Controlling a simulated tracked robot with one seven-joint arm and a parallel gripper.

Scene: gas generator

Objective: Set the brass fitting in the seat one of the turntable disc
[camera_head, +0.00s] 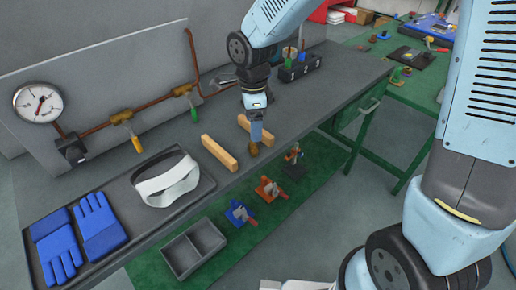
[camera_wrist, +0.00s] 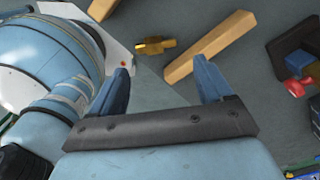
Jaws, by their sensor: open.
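A small brass fitting (camera_wrist: 155,45) lies on the grey bench top in the wrist view, between two wooden bars and just beyond my fingertips. In the head view a brass-coloured piece (camera_head: 254,149) shows right below my gripper (camera_head: 255,138), near the bench's front edge. My gripper also shows in the wrist view (camera_wrist: 164,70), its two blue fingers spread apart with nothing between them. I cannot tell from the head view how high the fingertips are above the fitting. I cannot make out the turntable disc or its seat one in either view.
Wooden bars (camera_head: 219,152) lie close on the bench (camera_head: 305,92). A tray with blue gloves (camera_head: 98,225) and a white headband-like item (camera_head: 166,181) is at left. Pipes with a gauge (camera_head: 38,102) stand behind. Below are a grey bin (camera_head: 193,249) and clamp-like parts (camera_head: 268,189).

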